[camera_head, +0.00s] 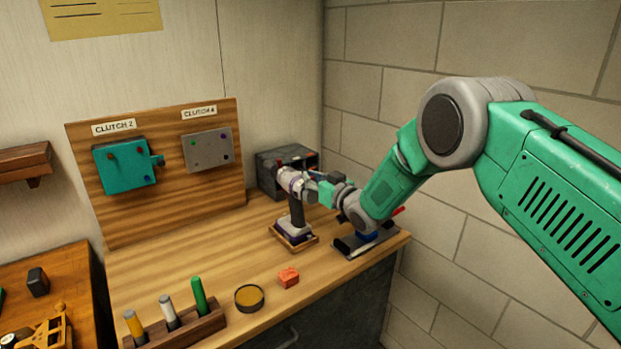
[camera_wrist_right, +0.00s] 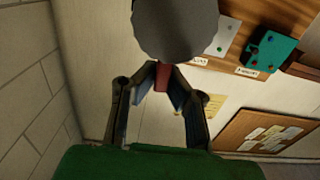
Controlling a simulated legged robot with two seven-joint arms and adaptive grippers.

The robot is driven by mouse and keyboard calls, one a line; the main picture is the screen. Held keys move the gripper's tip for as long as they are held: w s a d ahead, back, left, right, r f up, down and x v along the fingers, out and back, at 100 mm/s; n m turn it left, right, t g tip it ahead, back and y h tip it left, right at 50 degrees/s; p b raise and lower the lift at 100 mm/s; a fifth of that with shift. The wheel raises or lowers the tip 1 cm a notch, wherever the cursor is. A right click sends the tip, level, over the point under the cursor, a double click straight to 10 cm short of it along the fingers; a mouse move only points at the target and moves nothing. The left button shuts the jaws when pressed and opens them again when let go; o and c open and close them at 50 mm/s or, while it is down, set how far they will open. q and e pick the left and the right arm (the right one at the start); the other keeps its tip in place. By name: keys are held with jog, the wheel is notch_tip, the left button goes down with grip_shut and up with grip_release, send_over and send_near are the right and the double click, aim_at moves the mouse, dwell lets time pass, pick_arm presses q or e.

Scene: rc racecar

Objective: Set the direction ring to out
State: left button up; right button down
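A power-tool-shaped device (camera_head: 297,212) stands upright on a small wooden base on the bench, with a pale, banded head and a dark handle. I cannot make out the direction ring or its markings. My right gripper (camera_head: 316,187) is at the right side of the device's head. In the right wrist view, my right fingertips (camera_wrist_right: 163,75) come together on a small dark red tab (camera_wrist_right: 163,79). It sits just below a round grey body (camera_wrist_right: 177,27) that fills the top of that view. My left gripper is not in view.
The board (camera_head: 170,205) behind holds a teal box (camera_head: 125,168) and a grey plate (camera_head: 208,151). A marker rack (camera_head: 178,328), a round tin (camera_head: 249,298) and a red block (camera_head: 289,277) are at the front. A dark open box (camera_head: 270,165) stands behind the device.

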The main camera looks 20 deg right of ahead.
jog(key=shift+d, duration=0.2)
jog(key=shift+f, duration=0.1)
jog(key=shift+s+a+f+n+b, duration=0.15)
jog(key=shift+a+n+b, duration=0.35)
jog(key=shift+n+b, duration=0.45)
jog(key=shift+s+a+f+n+b, duration=0.2)
jog(key=shift+a+n+b, duration=0.2)
jog(key=shift+n+b, duration=0.65)
jog(key=shift+s+a+f+n+b, duration=0.15)
jog(key=shift+a+n+b, duration=0.25)
jog(key=shift+n+b, duration=0.65)
jog(key=shift+r, duration=0.1)
jog(key=c, duration=1.6)
grip_release()
